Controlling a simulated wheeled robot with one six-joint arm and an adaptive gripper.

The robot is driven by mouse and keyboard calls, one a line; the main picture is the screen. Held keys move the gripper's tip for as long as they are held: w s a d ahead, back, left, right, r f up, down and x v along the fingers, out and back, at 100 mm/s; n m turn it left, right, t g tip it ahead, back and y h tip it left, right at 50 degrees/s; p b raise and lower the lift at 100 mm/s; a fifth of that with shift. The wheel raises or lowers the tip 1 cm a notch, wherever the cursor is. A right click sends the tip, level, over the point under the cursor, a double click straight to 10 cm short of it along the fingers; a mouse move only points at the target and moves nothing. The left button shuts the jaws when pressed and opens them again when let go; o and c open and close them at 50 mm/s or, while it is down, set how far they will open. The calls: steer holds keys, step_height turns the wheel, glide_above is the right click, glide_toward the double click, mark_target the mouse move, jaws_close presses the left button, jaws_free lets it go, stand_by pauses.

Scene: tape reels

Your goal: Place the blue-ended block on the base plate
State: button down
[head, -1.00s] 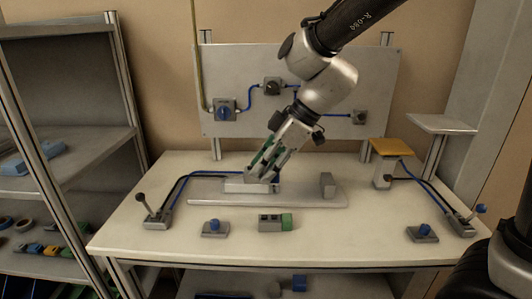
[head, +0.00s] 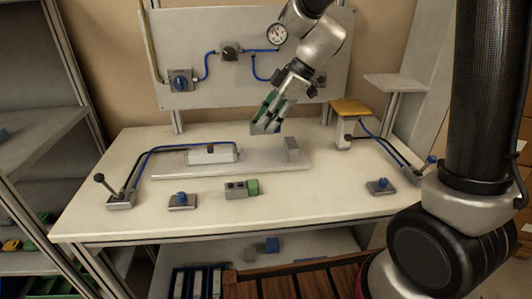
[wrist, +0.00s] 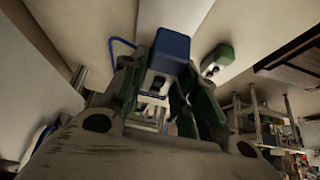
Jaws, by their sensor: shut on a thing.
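The base plate (head: 232,170) is a long, thin grey plate on the white table. A low grey fixture (head: 212,154) stands on its left part and an upright grey block (head: 292,149) near its right end. My gripper (head: 266,124) is above the plate in the head view, between these two, tilted and shut on the blue-ended block (head: 258,127). In the wrist view the block's dark blue end (wrist: 170,48) sticks out beyond the fingers; its paler body is partly hidden between them. The block appears clear of the plate.
A green-ended block (head: 242,188) lies in front of the plate, also seen in the wrist view (wrist: 216,60). Blue-button boxes (head: 182,201) (head: 380,187) flank it. A lever box (head: 118,196) is at left, a yellow-topped stand (head: 350,109) at right, a panel (head: 205,45) behind.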

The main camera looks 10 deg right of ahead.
step_height(320, 180, down, 8)
steer(key=shift+f, duration=0.15)
steer(key=shift+f, duration=0.1)
steer(key=c, duration=1.1)
jaws_free()
steer(key=v, duration=1.1)
steer(key=shift+a, duration=0.1)
steer(key=shift+v, duration=0.8)
steer(key=s+d+r+m+t+h, duration=0.1)
steer(key=s+d+r+m+h, duration=0.1)
steer(key=s+d+m, duration=0.4)
steer(key=s+d+r+m+t+h, duration=0.1)
steer(key=s+d+r+m+h, duration=0.1)
steer(key=s+d+m, duration=0.3)
steer(key=s+d+r+m+t+h, duration=0.1)
steer(key=s+d+m+t+h, duration=0.1)
steer(key=s+d+m, duration=0.4)
steer(key=shift+s+d+r+m+h, duration=0.15)
steer(key=shift+s+d, duration=0.2)
steer(key=shift+s, duration=0.4)
steer(key=shift+s+d+r+m+h, duration=0.15)
steer(key=shift+s+d, duration=0.2)
steer(key=shift+s, duration=0.4)
steer(key=shift+s+d+r, duration=0.1)
steer(key=shift+s+d, duration=0.25)
steer(key=shift+s, duration=0.4)
